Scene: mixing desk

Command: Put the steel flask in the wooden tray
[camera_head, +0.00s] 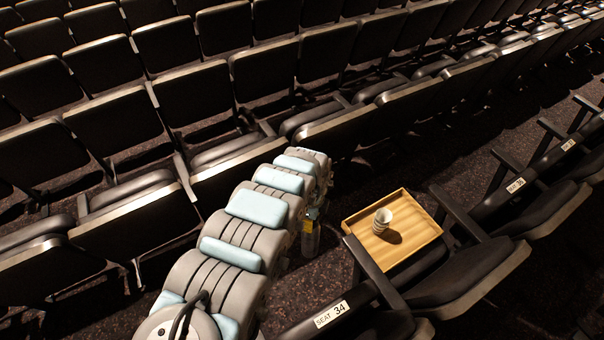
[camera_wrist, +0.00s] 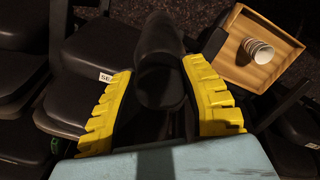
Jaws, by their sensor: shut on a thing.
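My gripper (camera_head: 308,224) hangs below the end of my arm in the head view, mostly hidden by it. It is shut on the steel flask (camera_head: 311,243), a grey cylinder held roughly upright, to the left of the tray. In the wrist view, the yellow fingers of my gripper (camera_wrist: 158,72) stand on both sides of the flask (camera_wrist: 160,40), which looks dark there. The wooden tray (camera_head: 364,254) lies to the right of the flask, apart from it. It also shows at the upper right of the wrist view (camera_wrist: 232,74).
Stacked white cups (camera_head: 382,220) stand inside the tray near its middle, with bare wood around them. Dark folding seats (camera_head: 470,272) with armrests (camera_head: 375,272) lie around the tray. A row of seats (camera_head: 235,160) stands behind my arm. The dark carpet shows between rows.

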